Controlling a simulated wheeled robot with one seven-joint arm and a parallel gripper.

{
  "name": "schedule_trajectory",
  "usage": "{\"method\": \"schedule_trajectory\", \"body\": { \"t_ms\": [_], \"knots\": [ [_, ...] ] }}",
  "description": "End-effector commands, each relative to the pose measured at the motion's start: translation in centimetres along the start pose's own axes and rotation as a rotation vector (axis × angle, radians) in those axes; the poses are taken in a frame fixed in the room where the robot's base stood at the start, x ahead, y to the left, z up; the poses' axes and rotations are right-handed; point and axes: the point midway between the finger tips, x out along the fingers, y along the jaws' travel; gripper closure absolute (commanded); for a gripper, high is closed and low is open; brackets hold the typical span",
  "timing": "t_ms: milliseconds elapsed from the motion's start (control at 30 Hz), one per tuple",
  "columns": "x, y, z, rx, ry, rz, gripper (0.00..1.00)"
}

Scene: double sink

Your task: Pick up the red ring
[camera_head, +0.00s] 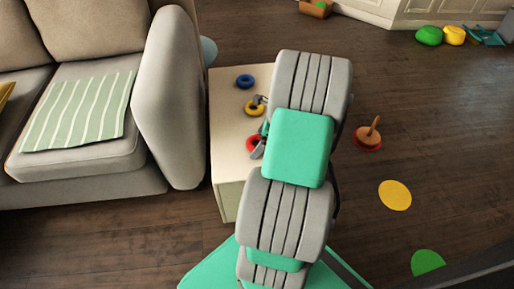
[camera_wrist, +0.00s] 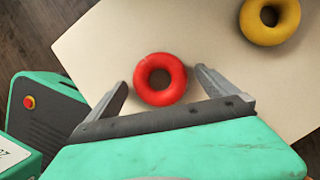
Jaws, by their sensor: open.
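The red ring (camera_wrist: 160,98) lies flat on the pale table top. In the wrist view it sits between the two grey fingers of my gripper (camera_wrist: 161,78), with visible gaps to both. My gripper is open and holds nothing; its height above the table is hard to tell. In the head view the red ring (camera_head: 249,142) shows near the table's right side, partly hidden by my gripper (camera_head: 258,126) and arm.
A yellow ring (camera_wrist: 270,30) lies to the upper right in the wrist view. A blue ring (camera_head: 245,81) lies farther back on the table (camera_head: 228,130). A sofa (camera_head: 170,110) stands left of the table. A peg stand (camera_head: 369,135) is on the floor at right.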

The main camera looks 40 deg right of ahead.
Motion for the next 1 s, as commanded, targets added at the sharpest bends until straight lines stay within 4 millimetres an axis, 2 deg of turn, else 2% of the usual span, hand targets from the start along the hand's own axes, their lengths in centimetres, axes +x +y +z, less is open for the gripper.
{"method": "schedule_trajectory", "body": {
  "t_ms": [167,900,1000],
  "knots": [
    [-0.12,0.02,0.07,0.0,0.0,0.0,0.03],
    [-0.17,0.0,0.05,0.0,0.0,0.0,0.64],
    [-0.18,-0.01,0.05,0.0,0.0,-0.001,0.67]
  ]
}}
